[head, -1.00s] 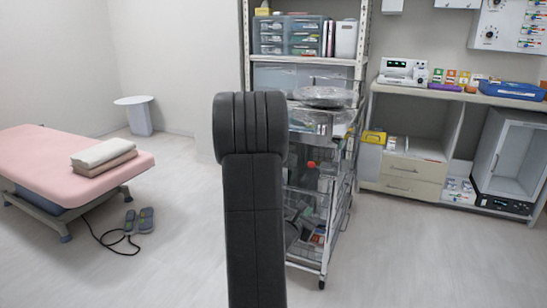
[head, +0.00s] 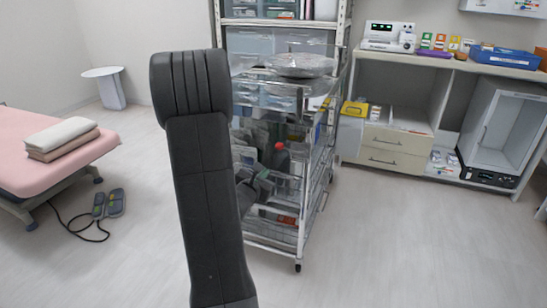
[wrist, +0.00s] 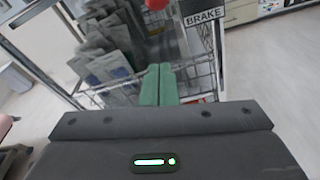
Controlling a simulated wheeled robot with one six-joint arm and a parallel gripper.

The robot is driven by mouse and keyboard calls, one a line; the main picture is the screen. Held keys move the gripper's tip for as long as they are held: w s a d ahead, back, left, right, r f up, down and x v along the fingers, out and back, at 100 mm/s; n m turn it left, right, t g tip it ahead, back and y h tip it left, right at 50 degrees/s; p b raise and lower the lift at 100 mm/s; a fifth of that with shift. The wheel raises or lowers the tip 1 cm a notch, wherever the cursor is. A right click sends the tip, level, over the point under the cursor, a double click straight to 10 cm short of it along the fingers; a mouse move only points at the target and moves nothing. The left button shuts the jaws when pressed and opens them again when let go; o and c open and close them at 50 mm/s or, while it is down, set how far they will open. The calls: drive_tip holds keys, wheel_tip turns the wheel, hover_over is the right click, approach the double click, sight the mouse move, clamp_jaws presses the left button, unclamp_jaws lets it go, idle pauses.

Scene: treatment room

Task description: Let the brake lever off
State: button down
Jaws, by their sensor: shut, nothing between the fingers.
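The brake lever's red knob (head: 279,146) shows at the near side of the wire-basket trolley (head: 272,246). In the wrist view the red knob (wrist: 156,4) is cut by the top edge, just left of a "BRAKE" label (wrist: 203,16). The lever's shaft is hard to make out. My gripper (wrist: 160,72) shows there with its green fingers together and empty. The fingertips lie below the knob in the picture, in front of the trolley's wire basket, and appear apart from the knob. In the head view my arm hides part of the trolley's left side.
The trolley holds grey packets (wrist: 105,65) in its baskets and a wrapped round tray (head: 300,65) on top. A pink treatment couch (head: 45,150) stands left, with a foot pedal (head: 108,203) and cable on the floor. Drawers (head: 396,145) stand right. The floor right of the trolley is clear.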

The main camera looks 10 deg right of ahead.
drive_tip(key=x, duration=1)
drive_tip(key=r, duration=0.2)
drive_tip(key=s+r, duration=0.1)
drive_tip(key=shift+s+d+r, duration=0.15)
drive_tip(key=shift+d+r, duration=0.15)
drive_tip(key=shift+r, duration=0.1)
drive_tip(key=shift+r, duration=0.1)
